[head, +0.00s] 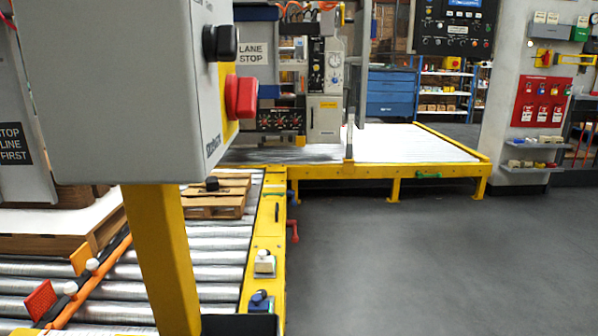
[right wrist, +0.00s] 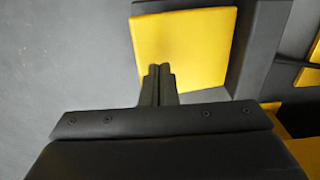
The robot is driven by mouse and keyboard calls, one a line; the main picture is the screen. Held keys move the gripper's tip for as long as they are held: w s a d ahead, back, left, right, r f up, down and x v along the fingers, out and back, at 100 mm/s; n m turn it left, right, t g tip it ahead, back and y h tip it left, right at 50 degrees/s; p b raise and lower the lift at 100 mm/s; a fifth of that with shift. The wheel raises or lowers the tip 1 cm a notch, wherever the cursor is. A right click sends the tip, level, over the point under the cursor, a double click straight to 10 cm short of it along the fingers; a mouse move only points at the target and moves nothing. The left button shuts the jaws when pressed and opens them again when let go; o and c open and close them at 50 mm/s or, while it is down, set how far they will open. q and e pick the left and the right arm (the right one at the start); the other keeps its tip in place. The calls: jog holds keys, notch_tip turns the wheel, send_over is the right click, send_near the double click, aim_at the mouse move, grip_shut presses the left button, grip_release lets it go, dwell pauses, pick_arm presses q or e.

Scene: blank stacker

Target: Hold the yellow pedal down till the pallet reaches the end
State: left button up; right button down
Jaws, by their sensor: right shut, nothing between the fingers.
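The yellow pedal (right wrist: 190,35) is a flat yellow plate in a dark frame, seen from above in the right wrist view. My right gripper (right wrist: 160,70) is shut and empty, its fingertips over the pedal's lower part. I cannot tell whether the tips touch the pedal or how far down it is. The wooden pallet (head: 218,207) lies on the roller conveyor (head: 215,261) in the head view, near the conveyor's far part, with a small dark object on it. The grey control box hides some of the lane. Neither gripper shows in the head view.
The grey control box (head: 120,90) on a yellow post (head: 163,260) stands close at left, with a red button (head: 241,97) and black knob. A yellow-framed table (head: 400,150) stands behind. An orange rail (head: 90,282) crosses the near rollers. Grey floor at right is clear.

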jog(key=shift+f, duration=0.15)
dwell(0.4)
jog(key=shift+f+b, duration=1)
jog(key=shift+f, duration=0.4)
jog(key=shift+a, duration=0.1)
dwell(0.4)
jog(key=shift+s, duration=0.1)
dwell(3.7)
notch_tip(320, 180, up, 9)
jog(key=p, duration=1)
